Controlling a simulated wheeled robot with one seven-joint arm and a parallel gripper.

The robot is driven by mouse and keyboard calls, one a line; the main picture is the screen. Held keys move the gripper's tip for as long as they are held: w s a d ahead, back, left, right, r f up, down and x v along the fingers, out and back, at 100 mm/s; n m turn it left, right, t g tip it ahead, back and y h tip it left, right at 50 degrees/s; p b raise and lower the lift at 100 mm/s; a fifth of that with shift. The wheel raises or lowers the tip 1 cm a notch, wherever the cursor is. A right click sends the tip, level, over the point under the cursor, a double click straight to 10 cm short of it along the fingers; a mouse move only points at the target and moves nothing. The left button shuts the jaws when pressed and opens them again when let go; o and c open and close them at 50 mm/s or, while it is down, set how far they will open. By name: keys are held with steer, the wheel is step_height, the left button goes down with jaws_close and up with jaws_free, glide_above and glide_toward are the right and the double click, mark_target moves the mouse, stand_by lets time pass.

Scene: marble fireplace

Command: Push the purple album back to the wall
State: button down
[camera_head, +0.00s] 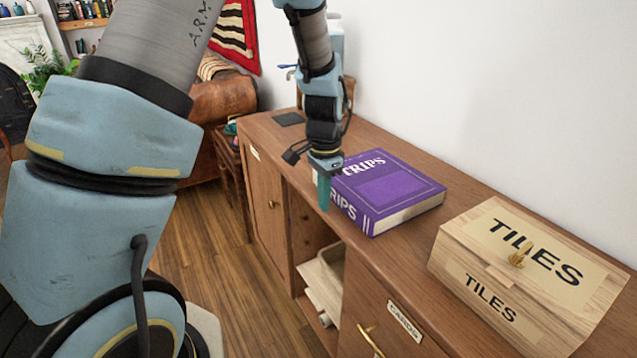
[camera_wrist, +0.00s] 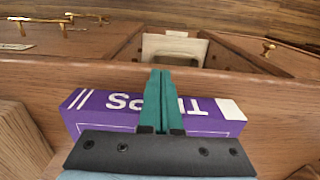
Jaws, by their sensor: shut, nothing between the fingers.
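The purple album (camera_head: 388,188), with white "TRIPS" lettering, lies flat on top of the wooden cabinet (camera_head: 460,224). Its spine faces the front edge, and a strip of bare wood lies between its far side and the white wall (camera_head: 500,90). In the wrist view the closed fingers (camera_wrist: 160,100) stand before the spine of the album (camera_wrist: 95,108). I cannot tell whether they touch it. The gripper body hides part of the album there.
A wooden box marked "TILES" (camera_head: 530,270) stands on the cabinet to the right of the album. A dark flat item (camera_head: 289,119) lies at the cabinet's far left end. Below, an open compartment holds a pale tray (camera_head: 322,275).

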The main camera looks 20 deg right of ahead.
steer(key=shift+w+d+p, duration=0.25)
steer(key=shift+d+p, duration=0.05)
steer(key=shift+d, duration=0.9)
